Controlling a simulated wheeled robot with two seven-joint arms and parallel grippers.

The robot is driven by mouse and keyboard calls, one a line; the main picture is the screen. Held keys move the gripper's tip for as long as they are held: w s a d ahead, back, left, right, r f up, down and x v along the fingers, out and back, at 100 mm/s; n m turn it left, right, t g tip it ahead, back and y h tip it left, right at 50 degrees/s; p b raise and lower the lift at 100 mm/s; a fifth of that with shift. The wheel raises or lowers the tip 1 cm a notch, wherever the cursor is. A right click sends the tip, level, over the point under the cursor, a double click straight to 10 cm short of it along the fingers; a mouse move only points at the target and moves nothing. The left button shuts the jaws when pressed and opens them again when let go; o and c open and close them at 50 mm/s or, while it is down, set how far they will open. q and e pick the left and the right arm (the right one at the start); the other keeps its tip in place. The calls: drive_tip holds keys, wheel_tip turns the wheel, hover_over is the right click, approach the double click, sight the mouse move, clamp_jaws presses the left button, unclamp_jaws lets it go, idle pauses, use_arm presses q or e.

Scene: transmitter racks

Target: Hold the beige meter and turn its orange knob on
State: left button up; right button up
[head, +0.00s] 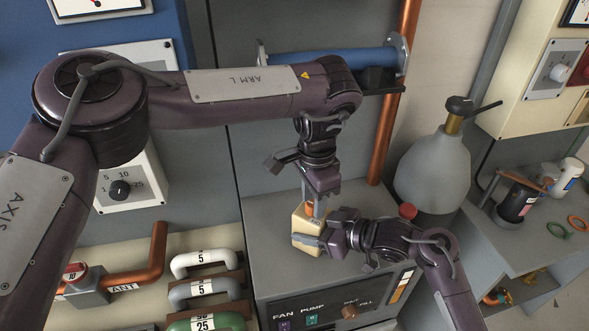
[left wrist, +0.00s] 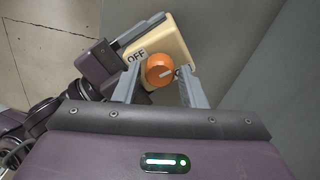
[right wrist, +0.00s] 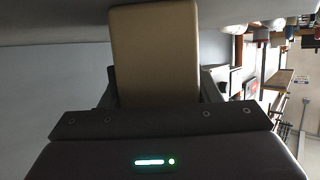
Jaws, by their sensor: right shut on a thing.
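The beige meter (head: 299,233) stands on top of the grey cabinet (head: 262,240). My right gripper (head: 310,240) is shut on it from the right. The meter fills the space between its fingers in the right wrist view (right wrist: 154,55). The orange knob (left wrist: 160,70) sits on the meter's face, with OFF printed at its left; the label on the other side is partly hidden. My left gripper (left wrist: 160,88) points down at the knob, with its fingers open on either side of it. A gap shows between each finger and the knob. In the head view the left fingers cover most of the knob.
A grey bottle-shaped vessel (head: 432,172) stands right of the cabinet. A copper pipe (head: 386,135) and a blue bar (head: 325,59) are behind. Colored handles (head: 200,262) lie left of the cabinet. A bench (head: 545,235) at right holds jars and rings.

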use_arm(q)
drive_tip(key=n, duration=0.4)
drive_tip(key=shift+r, duration=0.15)
wheel_tip(320, 180, up, 7)
drive_tip(key=shift+f, duration=0.1)
drive_tip(key=shift+s+a+f+m, duration=0.1)
drive_tip(key=shift+s+m, duration=0.05)
drive_tip(key=shift+m, duration=0.4)
drive_tip(key=shift+s+f+m, duration=0.1)
drive_tip(key=shift+m, duration=0.45)
drive_tip(key=m, duration=0.1)
drive_tip(key=f+m, duration=0.1)
drive_tip(key=m, duration=0.1)
drive_tip(key=s+m, duration=0.1)
drive_tip(key=m, duration=0.1)
drive_tip(key=shift+a+f+g+h, duration=0.15)
drive_tip(key=shift+a+g+h, duration=0.15)
drive_tip(key=shift+a+g, duration=0.1)
drive_tip(key=m, duration=0.3)
drive_tip(key=f+m, duration=0.1)
drive_tip(key=shift+s+a, duration=0.15)
drive_tip(key=shift+s, duration=0.25)
drive_tip(key=m, duration=0.4)
drive_tip(key=m+t+h, duration=0.3)
drive_tip(key=m, duration=2.2)
approach(312, 205)
drive_tip(key=shift+w+a+r, duration=0.2)
drive_tip(key=shift+w+r, duration=0.1)
drive_tip(key=shift+r, duration=0.2)
